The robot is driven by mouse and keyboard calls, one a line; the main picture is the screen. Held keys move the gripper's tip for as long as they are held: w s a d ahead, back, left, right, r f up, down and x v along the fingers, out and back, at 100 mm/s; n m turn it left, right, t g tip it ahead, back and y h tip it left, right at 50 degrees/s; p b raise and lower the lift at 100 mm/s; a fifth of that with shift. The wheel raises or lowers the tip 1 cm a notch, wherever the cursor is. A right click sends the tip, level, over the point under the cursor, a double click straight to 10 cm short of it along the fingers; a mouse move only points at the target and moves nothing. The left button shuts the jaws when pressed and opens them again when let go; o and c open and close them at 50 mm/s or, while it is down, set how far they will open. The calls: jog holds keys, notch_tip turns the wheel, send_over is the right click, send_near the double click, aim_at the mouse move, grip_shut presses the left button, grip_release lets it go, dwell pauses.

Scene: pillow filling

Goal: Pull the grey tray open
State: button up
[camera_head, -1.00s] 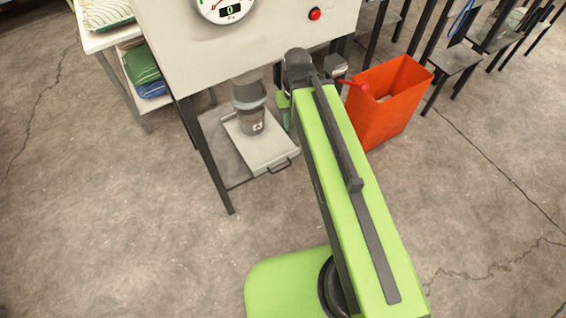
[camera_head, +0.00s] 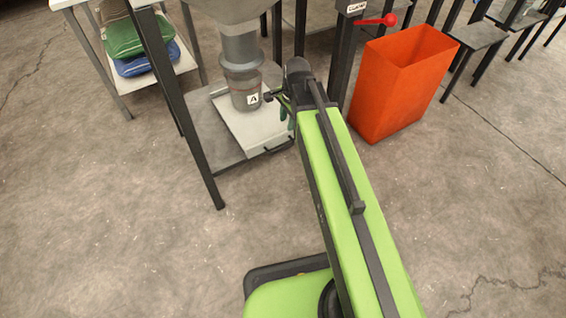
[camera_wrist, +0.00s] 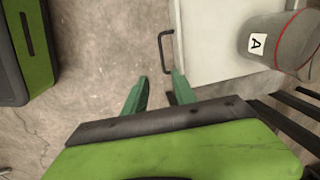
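The pale grey tray (camera_head: 240,126) rests on a low shelf under the machine, its dark handle (camera_head: 283,146) at the front edge. A grey container labelled A (camera_head: 243,97) stands on it, below the machine's spout. In the wrist view, the tray (camera_wrist: 208,65) is at the upper right and its black handle (camera_wrist: 161,48) lies just beyond my fingertips. My gripper (camera_wrist: 161,80) is open, with its green fingers apart and nothing between them. In the head view, my arm partly hides my gripper (camera_head: 285,106), which is beside the container and near the handle.
An orange bin (camera_head: 392,88) stands right of the machine, near a red-knobbed lever (camera_head: 388,20). A dark machine leg (camera_head: 178,105) is left of the tray. Folded green and blue sacks (camera_head: 140,45) lie on a side rack. The floor in front is clear.

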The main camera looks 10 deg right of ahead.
aim_at(282, 149)
jog(key=shift+w+f+m, duration=0.25)
jog(key=shift+f+m, duration=0.15)
jog(key=shift+f, duration=0.45)
jog(key=shift+f+b, duration=0.1)
jog(key=shift+b, duration=0.2)
jog(key=w+f+b, duration=0.1)
jog(key=f+b, duration=0.4)
jog(key=w+f+b, duration=0.1)
jog(key=f+b, duration=0.5)
jog(key=w+f+b, duration=0.1)
jog(key=f+b, duration=0.5)
jog(key=shift+w+a, duration=0.15)
jog(key=shift+a, duration=0.25)
jog(key=shift+r, duration=0.1)
jog(key=shift+c, duration=0.4)
grip_shut()
